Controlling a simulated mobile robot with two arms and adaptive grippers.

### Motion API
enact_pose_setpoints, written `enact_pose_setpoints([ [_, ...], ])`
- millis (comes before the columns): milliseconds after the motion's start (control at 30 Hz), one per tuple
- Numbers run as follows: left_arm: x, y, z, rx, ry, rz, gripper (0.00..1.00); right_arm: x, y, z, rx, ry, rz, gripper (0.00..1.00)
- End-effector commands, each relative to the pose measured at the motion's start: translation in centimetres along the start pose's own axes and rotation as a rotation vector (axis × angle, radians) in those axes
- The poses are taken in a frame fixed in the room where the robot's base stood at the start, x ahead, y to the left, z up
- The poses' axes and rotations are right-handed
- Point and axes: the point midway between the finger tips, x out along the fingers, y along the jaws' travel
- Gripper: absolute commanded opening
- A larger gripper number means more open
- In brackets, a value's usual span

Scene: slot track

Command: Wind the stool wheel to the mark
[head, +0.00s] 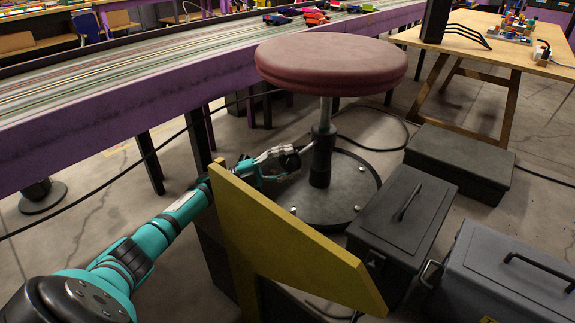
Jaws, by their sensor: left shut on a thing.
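The stool has a round dark red seat (331,62), a black upright column (322,150) and a round dark base (350,192) on the floor. The stool wheel (291,161) appears as a small dark round part at the left side of the column, largely covered by my gripper. My left gripper (280,165) reaches in from the left, under the seat, and is shut on the wheel. The mark is not discernible in this view. My right gripper is not in view.
A yellow board (290,235) stands in front of my left forearm. Dark cases (402,213) (510,275) and a low box (459,160) crowd the right. The purple-sided track table (150,105) runs behind, with toy cars (315,17). Cables cross the floor.

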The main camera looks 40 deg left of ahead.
Motion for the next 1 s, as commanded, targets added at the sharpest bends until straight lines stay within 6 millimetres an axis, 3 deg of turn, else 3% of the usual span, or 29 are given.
enact_pose_setpoints([
  [300,-0.03,0.19,-0.01,-0.095,0.000,-0.091,0.15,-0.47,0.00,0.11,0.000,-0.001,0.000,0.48],
  [867,0.00,0.15,-0.03,-0.117,0.000,-0.113,0.15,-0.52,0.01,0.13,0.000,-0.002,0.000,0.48],
  [900,0.00,0.15,-0.03,-0.117,0.000,-0.112,0.49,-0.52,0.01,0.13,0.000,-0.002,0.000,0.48],
  [1000,0.00,0.14,-0.03,-0.116,0.000,-0.112,0.62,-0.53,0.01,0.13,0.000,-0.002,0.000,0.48],
])
